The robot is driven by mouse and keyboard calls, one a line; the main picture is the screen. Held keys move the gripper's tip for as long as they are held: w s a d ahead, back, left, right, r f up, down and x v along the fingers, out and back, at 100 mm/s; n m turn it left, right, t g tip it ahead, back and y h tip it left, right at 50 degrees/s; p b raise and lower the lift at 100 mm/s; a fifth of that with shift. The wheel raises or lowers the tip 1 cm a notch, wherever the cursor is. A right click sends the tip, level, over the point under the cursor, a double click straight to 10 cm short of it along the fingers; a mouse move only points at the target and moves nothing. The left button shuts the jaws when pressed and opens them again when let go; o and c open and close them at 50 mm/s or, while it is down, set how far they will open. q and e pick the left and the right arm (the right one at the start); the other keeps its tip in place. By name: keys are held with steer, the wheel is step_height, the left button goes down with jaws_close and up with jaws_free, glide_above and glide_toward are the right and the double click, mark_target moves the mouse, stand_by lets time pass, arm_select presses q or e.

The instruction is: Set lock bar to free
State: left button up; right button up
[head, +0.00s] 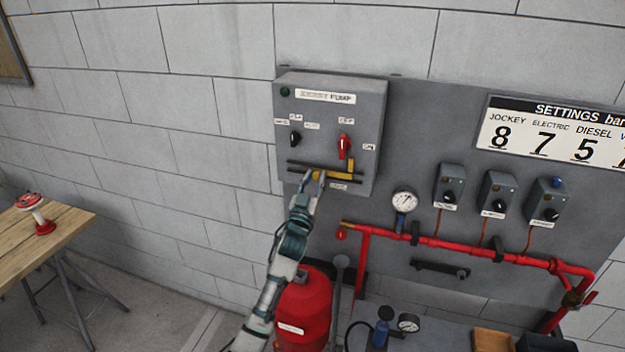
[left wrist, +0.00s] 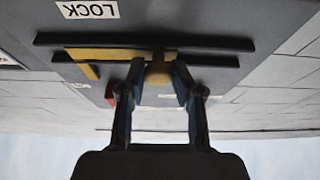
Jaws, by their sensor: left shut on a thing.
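The lock bar (head: 338,178) is a yellow bar lying between two dark horizontal rails low on the front of the grey jockey pump box (head: 300,120). In the left wrist view, which is upside down, the yellow bar (left wrist: 100,54) runs along the rails and carries a yellow knob (left wrist: 158,76). My left gripper (head: 316,176) reaches up from below to the bar's left part. In the left wrist view my left gripper's fingers (left wrist: 159,84) are shut on the knob, one on each side. A LOCK label (left wrist: 87,10) shows there too. My right gripper is out of view.
A red rotary switch (head: 344,147) and a black one (head: 295,138) sit above the rails. A yellow upright piece (head: 351,165) stands at the bar's right end. A red tank (head: 303,310), pressure gauge (head: 404,201) and red pipe (head: 470,247) lie below and right.

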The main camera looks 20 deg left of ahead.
arm_select(q)
steer(key=shift+s+d+r, duration=0.1)
steer(key=shift+d, duration=0.35)
jaws_close()
steer(key=shift+a, duration=0.15)
steer(key=a+p, duration=0.1)
steer(key=a, duration=0.3)
steer(key=shift+a, duration=0.4)
steer(key=shift+d, duration=0.1)
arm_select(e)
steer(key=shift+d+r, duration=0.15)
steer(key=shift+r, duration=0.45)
